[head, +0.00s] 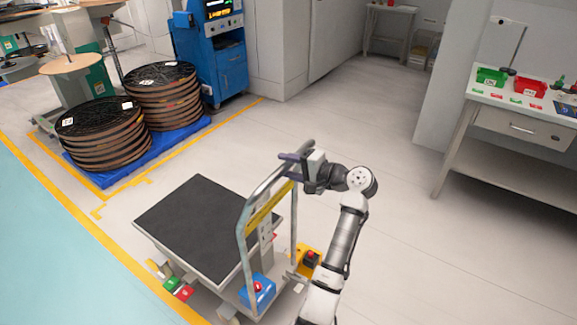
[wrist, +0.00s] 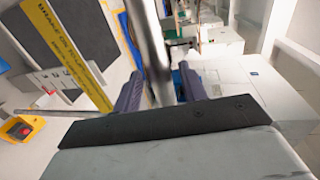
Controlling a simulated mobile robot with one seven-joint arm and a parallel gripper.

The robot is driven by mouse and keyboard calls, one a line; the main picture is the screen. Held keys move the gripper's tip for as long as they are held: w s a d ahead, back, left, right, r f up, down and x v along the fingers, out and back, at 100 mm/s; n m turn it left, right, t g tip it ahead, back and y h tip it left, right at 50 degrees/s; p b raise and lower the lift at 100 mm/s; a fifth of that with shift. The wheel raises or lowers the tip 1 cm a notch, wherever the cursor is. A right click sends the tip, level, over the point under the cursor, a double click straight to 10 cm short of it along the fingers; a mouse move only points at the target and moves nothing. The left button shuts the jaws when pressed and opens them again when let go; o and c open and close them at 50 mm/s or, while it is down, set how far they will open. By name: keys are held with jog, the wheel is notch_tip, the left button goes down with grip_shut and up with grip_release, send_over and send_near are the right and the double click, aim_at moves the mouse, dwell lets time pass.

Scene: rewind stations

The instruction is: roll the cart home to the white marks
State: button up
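The cart (head: 195,225) has a black deck, a pale frame and a tall grey push handle (head: 247,240) with a yellow label strip. It stands at the lower middle of the head view, beside the yellow floor line. My gripper (head: 292,158) is at the top of the handle. I cannot make out white marks on the floor in either view.
Stacked black reels (head: 103,140) stand on a blue pallet (head: 165,147) at the back left. A blue cabinet (head: 225,70) is behind them. A workbench (head: 520,125) with red and green bins stands at the right. The grey floor (head: 340,125) between cart and bench is clear.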

jog(key=b+v, duration=0.3)
jog(key=v, duration=1)
jog(key=shift+d+b, duration=0.3)
jog(key=shift+s+r, duration=0.1)
jog(key=shift+s, duration=0.05)
